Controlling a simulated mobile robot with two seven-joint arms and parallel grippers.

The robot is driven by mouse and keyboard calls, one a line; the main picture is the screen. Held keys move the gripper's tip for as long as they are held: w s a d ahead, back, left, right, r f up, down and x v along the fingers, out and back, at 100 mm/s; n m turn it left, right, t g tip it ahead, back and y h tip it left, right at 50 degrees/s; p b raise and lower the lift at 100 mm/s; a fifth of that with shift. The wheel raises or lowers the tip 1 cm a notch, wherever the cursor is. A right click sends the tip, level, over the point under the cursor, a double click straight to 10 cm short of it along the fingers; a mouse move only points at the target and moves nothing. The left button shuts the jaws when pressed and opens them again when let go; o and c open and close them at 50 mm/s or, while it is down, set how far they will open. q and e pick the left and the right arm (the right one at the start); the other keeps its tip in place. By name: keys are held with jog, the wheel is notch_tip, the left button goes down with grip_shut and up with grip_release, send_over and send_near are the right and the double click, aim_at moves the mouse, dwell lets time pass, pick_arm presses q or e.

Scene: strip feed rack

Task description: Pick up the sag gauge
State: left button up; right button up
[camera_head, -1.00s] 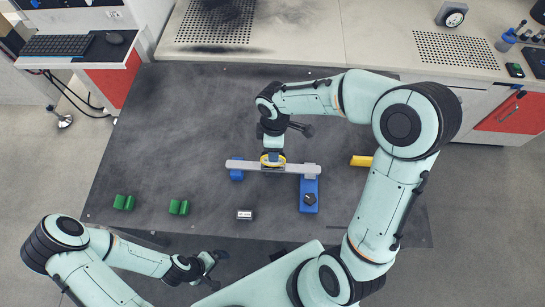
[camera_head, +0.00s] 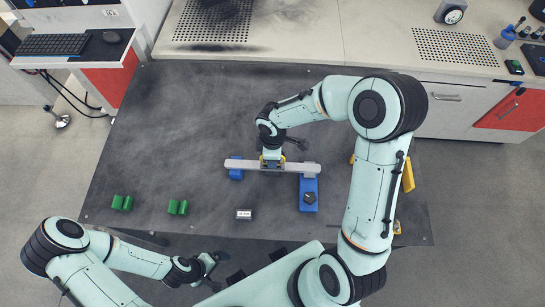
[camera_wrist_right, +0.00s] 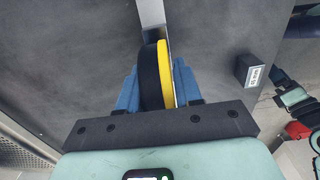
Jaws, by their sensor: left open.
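A round black-and-yellow disc (camera_wrist_right: 165,75) sits between the blue fingers of my right gripper (camera_wrist_right: 158,88), by the pale bar (camera_wrist_right: 152,14). I cannot tell whether this disc is the sag gauge, or whether the fingers press on it. In the head view the right gripper (camera_head: 271,160) is over the bar (camera_head: 240,165), and its wrist hides most of the disc. A small white-faced block (camera_head: 244,214) lies on the dark mat, and also shows in the right wrist view (camera_wrist_right: 248,70). My left gripper (camera_head: 213,259) is open and empty at the mat's front edge.
The bar spans a blue support (camera_head: 236,173) and a longer blue base with a black knob (camera_head: 309,198). Two green blocks (camera_head: 122,202) (camera_head: 178,207) lie at left. A yellow piece (camera_head: 408,175) is partly behind my right arm.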

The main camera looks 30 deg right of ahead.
grip_shut()
jog(key=shift+r, duration=0.1)
pick_arm(q)
jog(key=shift+w+r+p, duration=1.1)
jog(key=shift+w+r, duration=0.35)
jog(key=shift+r, duration=0.1)
pick_arm(e)
notch_tip(320, 180, up, 20)
pick_arm(q)
jog(key=shift+w+r+t+p, duration=0.4)
jog(key=shift+w+r+p, duration=0.3)
jog(key=shift+w+r, duration=0.35)
pick_arm(e)
notch_tip(320, 180, up, 7)
